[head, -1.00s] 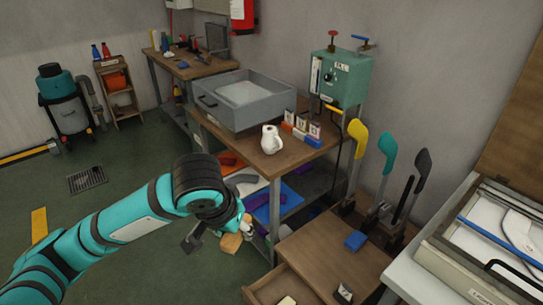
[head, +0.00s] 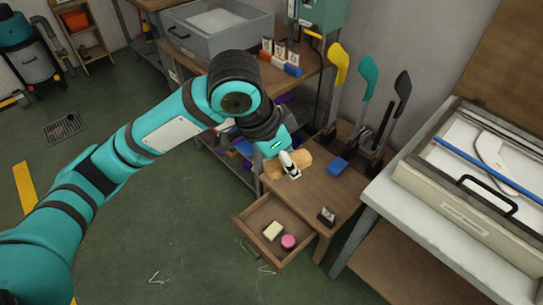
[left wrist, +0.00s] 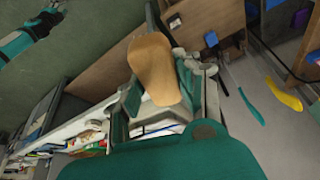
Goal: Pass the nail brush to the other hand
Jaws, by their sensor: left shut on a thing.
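The nail brush, a tan wooden block with a rounded end, is in my left gripper; in the head view the brush (head: 304,160) shows beside the pale finger. My left gripper (head: 289,165) is shut on it, above the small wooden cabinet top. In the left wrist view the brush (left wrist: 154,62) sticks up from between the fingers of the left gripper (left wrist: 162,92); its bristles are not visible. Another teal arm with a dark gripper (left wrist: 42,24), my right, shows at the upper left of the left wrist view, apart from the brush. Its jaws are too small to read.
An open drawer (head: 240,221) holds a cream block (head: 273,231) and a pink round thing (head: 288,241). A blue block (head: 338,164) and a small dark box (head: 326,215) sit on the cabinet. Yellow, teal and black sock boards stand behind. A pale case (head: 430,183) is at right.

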